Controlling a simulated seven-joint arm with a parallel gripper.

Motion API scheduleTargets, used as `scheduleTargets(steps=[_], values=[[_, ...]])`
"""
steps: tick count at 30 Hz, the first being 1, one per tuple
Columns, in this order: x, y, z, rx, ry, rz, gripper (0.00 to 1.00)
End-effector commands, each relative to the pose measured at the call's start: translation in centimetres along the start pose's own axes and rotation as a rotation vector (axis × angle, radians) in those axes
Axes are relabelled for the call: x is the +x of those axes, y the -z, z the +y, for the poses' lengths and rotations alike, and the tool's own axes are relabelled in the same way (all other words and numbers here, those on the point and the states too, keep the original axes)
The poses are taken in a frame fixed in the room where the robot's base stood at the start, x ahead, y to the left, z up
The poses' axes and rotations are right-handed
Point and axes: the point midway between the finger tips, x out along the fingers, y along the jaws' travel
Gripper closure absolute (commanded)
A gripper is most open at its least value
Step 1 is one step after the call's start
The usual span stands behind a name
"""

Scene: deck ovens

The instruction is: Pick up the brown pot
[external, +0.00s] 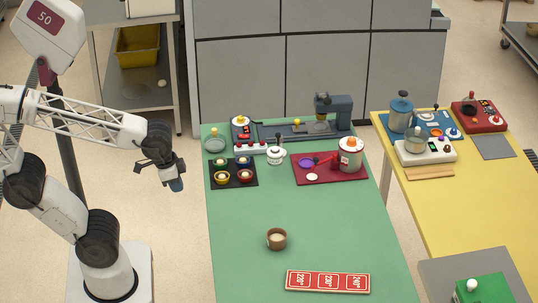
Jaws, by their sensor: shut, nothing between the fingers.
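A small brown pot (277,238) stands upright on the green table, toward its front half. Its inside looks pale; whether it holds anything is too small to tell. My gripper (176,184) hangs to the left of the green table, pointing down, apart from the pot and up and left of it in the picture. It is shut and empty.
The green table (243,270) is clear around the pot. A red sign with numbers (328,281) lies in front of it. Behind it are a dark tray with several small bowls (218,183), a red tray with a white pot (350,155) and a small white lidded pot (276,156).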

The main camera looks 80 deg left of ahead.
Motion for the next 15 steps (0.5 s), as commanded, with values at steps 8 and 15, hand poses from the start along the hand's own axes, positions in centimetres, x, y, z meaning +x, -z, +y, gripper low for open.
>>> scheduleTargets(steps=[8, 15], values=[[0.0, 0.0, 0.0, 0.0, 0.0, 0.0, 0.63], [0.0, 0.0, 0.0, 0.0, 0.0, 0.0, 0.26]])
